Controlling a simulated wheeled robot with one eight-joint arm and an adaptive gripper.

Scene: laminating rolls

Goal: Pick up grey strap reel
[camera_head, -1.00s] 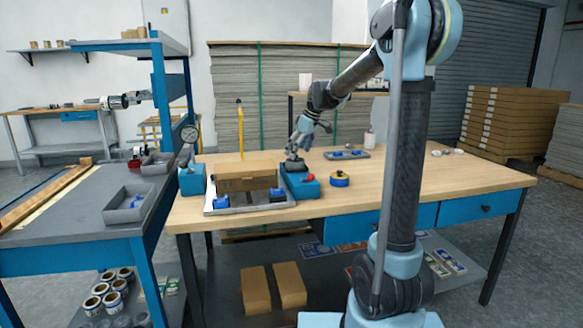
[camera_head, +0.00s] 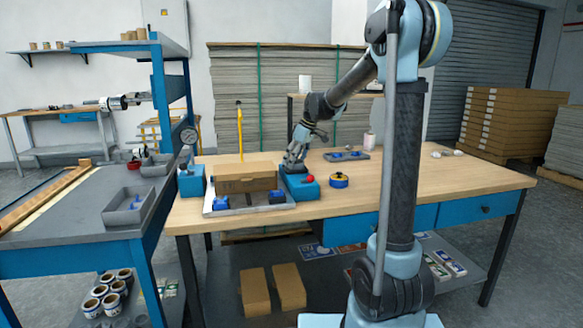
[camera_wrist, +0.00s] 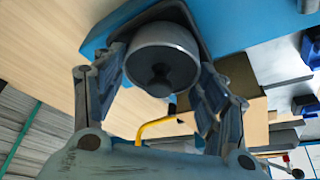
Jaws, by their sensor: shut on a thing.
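The grey strap reel (camera_wrist: 160,48) is a round grey drum with a dark centre knob, seen in the wrist view. It sits between the two fingers of my gripper (camera_wrist: 163,68), which is shut on it. Behind it in that view is a dark recess on a blue block. In the head view my gripper (camera_head: 292,164) is low over the blue block (camera_head: 305,190) with a red button. The fingers largely hide the reel there, and I cannot tell whether it is clear of the block.
A cardboard box (camera_head: 246,178) stands on a grey tray left of the block. A yellow-and-blue round item (camera_head: 339,180) lies to the right, and a grey tray (camera_head: 346,155) with blue parts lies behind. The wooden table (camera_head: 430,178) is mostly clear on the right.

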